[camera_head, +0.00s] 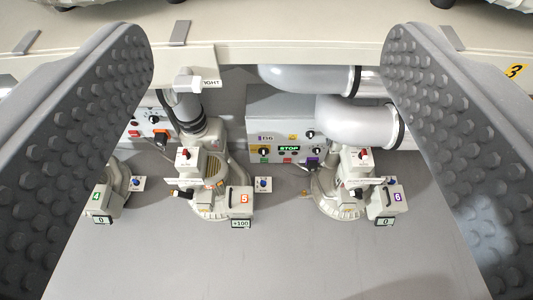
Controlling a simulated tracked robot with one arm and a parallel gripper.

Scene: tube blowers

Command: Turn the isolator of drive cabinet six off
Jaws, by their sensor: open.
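My gripper (268,55) is open and empty, its two studded grey fingers framing the view at left and right. A small grey box with a purple 6 label (397,198) sits at the right, beside a blower unit (338,198). A red-handled switch on a pale box (363,154) stands on top of that unit. A blue knob on a small white plate (391,181) is just behind the 6 box. A display reading 0 (384,221) is in front of it. I cannot tell which of these is the isolator, nor its position. The fingers touch none of them.
A unit labelled 5 (244,199) with a +100 display and a unit labelled 4 (97,198) stand to the left. A grey control box (281,125) with STOP and several knobs is behind. Large pipes (352,122) overhang. The front floor (270,265) is clear.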

